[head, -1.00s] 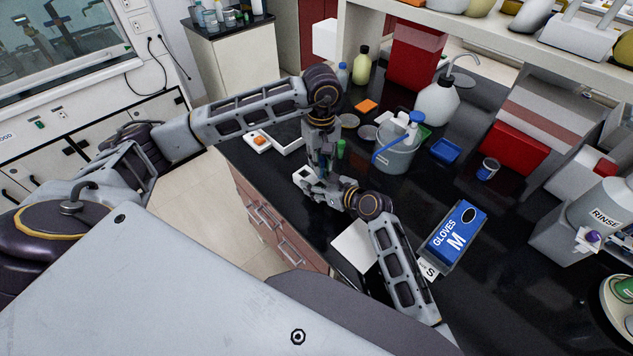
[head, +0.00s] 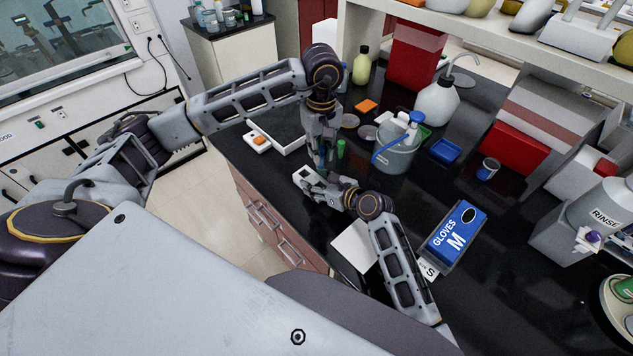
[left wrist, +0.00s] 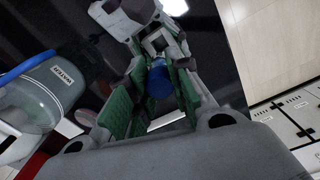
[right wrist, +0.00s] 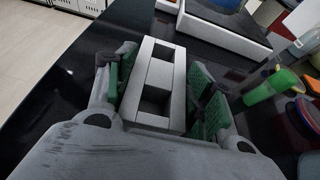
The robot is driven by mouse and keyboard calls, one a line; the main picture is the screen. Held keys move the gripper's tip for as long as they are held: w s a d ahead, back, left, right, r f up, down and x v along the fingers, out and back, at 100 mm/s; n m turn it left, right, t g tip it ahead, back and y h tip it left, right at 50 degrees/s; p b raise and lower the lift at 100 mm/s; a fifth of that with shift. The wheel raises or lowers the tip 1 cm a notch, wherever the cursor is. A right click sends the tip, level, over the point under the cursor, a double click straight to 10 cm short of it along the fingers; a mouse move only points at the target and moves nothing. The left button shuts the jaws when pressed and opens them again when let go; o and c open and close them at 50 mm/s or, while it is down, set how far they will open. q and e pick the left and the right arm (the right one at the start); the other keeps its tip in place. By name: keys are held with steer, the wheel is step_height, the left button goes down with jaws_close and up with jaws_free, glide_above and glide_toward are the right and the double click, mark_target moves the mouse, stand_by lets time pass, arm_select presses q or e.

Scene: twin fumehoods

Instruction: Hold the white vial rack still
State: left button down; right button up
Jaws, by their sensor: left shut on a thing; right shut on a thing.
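The white vial rack (right wrist: 157,83) has square openings and sits on the black bench between the green-padded fingers of my right gripper (right wrist: 160,95), which is shut on it. In the head view the rack (head: 303,177) shows partly, next to my right gripper (head: 322,187). My left gripper (head: 322,162) is above and just behind the rack. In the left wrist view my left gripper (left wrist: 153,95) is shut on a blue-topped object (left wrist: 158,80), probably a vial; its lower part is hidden. The rack (left wrist: 158,42) shows beyond it.
A white tray (head: 282,141) lies to the left. A blue glove box (head: 455,235) is at the right. The bench edge is close on the left.

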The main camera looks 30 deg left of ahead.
steer(key=o, duration=0.8)
steer(key=shift+o, duration=0.2)
steer(key=shift+d, duration=0.1)
steer(key=shift+v, duration=5.9)
steer(key=shift+s, duration=0.1)
